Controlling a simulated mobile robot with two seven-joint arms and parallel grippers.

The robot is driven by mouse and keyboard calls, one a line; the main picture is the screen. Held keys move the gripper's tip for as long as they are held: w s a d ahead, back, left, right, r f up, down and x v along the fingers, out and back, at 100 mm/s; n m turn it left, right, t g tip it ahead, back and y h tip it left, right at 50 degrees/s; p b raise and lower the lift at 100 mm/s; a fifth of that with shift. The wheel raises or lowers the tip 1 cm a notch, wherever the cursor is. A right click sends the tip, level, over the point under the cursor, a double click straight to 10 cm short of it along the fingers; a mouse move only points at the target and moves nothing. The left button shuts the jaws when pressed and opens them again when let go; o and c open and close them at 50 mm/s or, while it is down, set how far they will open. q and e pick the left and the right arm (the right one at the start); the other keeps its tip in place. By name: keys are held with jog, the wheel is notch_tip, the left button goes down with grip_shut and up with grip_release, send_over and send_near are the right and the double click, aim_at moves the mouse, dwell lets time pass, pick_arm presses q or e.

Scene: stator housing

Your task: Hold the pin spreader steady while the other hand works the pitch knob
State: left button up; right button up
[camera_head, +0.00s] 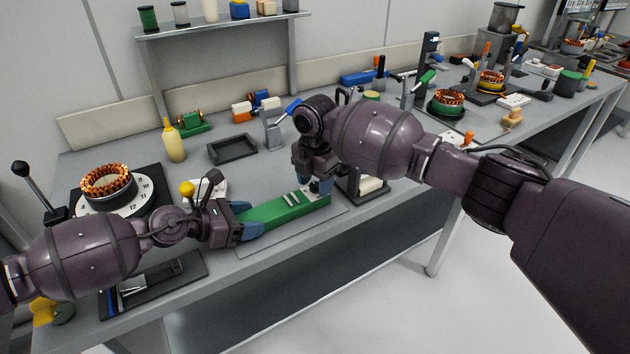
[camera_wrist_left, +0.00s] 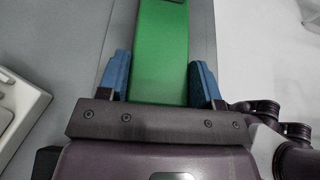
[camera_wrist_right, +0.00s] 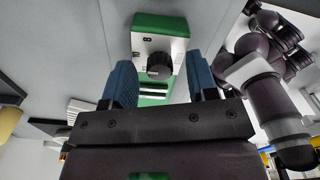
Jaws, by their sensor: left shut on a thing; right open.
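The pin spreader (camera_head: 280,211) is a long green body lying near the front edge of the bench. My left gripper (camera_head: 245,222) is shut on its left end; in the left wrist view, the green body (camera_wrist_left: 161,48) passes between the blue fingers. My right gripper (camera_head: 316,186) is open above the spreader's right end and partly hides it. In the right wrist view, the black pitch knob (camera_wrist_right: 159,66) sits on a pale plate on the green body. It lies ahead of and between the open fingers, and I cannot tell if they touch it.
A stator with copper windings (camera_head: 106,182) stands on a numbered dial at the left. A yellow bottle (camera_head: 173,141) and a dark empty tray (camera_head: 232,148) stand behind the spreader. A shelf (camera_head: 222,23) rises at the back. The bench front edge is close.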

jog(key=shift+f, duration=0.1)
jog(key=c, duration=0.9)
jog(key=shift+c, duration=0.2)
jog(key=m, duration=0.3)
jog(key=shift+m, duration=0.4)
jog(key=m, duration=0.3)
jog(key=shift+m, duration=0.3)
jog(key=m, duration=0.6)
jog(key=shift+m, duration=0.3)
